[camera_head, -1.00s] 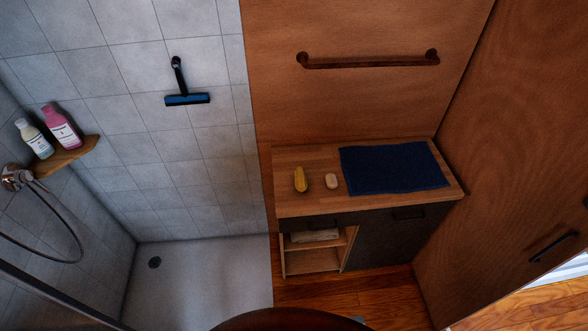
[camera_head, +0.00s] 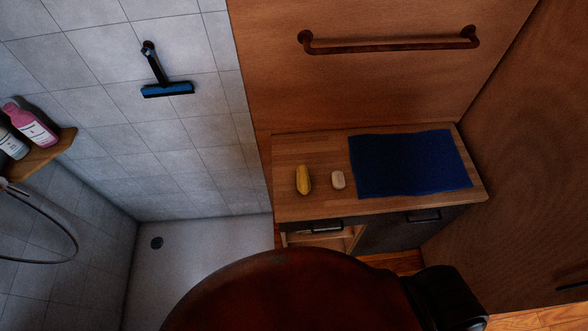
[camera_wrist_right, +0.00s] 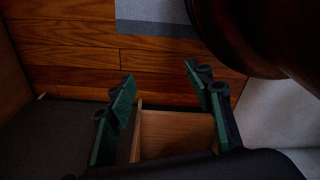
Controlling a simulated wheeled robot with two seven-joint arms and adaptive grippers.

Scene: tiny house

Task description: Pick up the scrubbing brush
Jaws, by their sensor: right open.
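A small yellow oblong object (camera_head: 303,180), which looks like the scrubbing brush, lies on the wooden counter (camera_head: 300,146) near its left end. Its bristles cannot be made out. My right gripper (camera_wrist_right: 160,95) shows only in the right wrist view. Its green-padded fingers are spread apart with nothing held between them, and a wooden board shows beyond them. The brush is not visible in the right wrist view. My left gripper is not in view.
A pale soap bar (camera_head: 338,180) lies just right of the brush, and a dark blue towel (camera_head: 410,163) covers the counter's right part. A towel bar (camera_head: 390,45) is on the wall above. A blue-black squeegee (camera_head: 167,89) hangs on the shower tiles. A shelf (camera_head: 40,155) holds bottles.

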